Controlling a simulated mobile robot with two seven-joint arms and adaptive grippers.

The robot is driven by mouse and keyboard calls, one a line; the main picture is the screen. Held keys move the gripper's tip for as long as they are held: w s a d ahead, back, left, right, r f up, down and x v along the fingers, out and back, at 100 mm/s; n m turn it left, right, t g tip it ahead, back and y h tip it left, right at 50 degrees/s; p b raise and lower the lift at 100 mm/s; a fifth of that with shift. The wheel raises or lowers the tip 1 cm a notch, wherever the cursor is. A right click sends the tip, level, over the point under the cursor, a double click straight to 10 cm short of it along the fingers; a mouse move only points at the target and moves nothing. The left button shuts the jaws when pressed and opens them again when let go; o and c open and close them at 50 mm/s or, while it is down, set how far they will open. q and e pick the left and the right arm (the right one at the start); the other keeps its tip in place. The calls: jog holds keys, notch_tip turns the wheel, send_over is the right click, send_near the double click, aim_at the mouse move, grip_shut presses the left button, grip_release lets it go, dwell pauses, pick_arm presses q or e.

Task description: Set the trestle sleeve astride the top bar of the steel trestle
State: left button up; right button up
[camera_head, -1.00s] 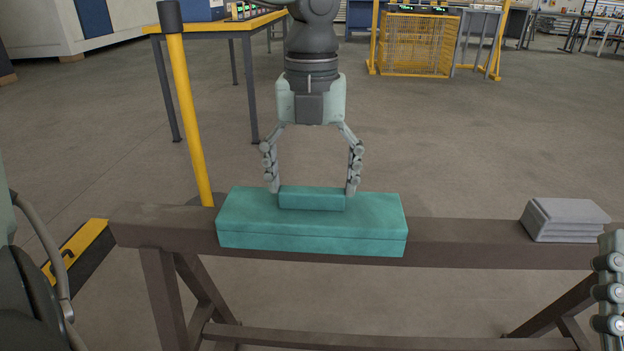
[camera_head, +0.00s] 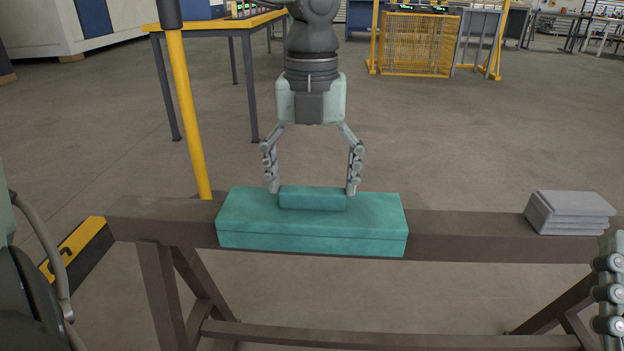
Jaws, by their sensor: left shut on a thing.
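The trestle sleeve (camera_head: 311,234) is a teal, box-like piece with a raised grip block on top. My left gripper (camera_head: 312,190) points down and is shut on that block, one finger at each end. The sleeve lies lengthwise along the brown top bar of the steel trestle (camera_head: 462,236), left of its middle. Its front face covers the bar's front there. The sleeve's underside and far side are hidden, so I cannot tell whether it rests on the bar. Part of my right gripper (camera_head: 609,290) shows at the right edge; its opening is out of frame.
A grey stepped block (camera_head: 570,214) sits on the bar's right part. A yellow post (camera_head: 188,115) with a dark top stands behind the bar at left. A yellow-topped table (camera_head: 220,27) and a yellow mesh cage (camera_head: 415,45) stand farther back. The floor between is clear.

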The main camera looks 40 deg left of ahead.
pick_arm(q)
jog(key=o, duration=1.1)
notch_tip(320, 180, up, 12)
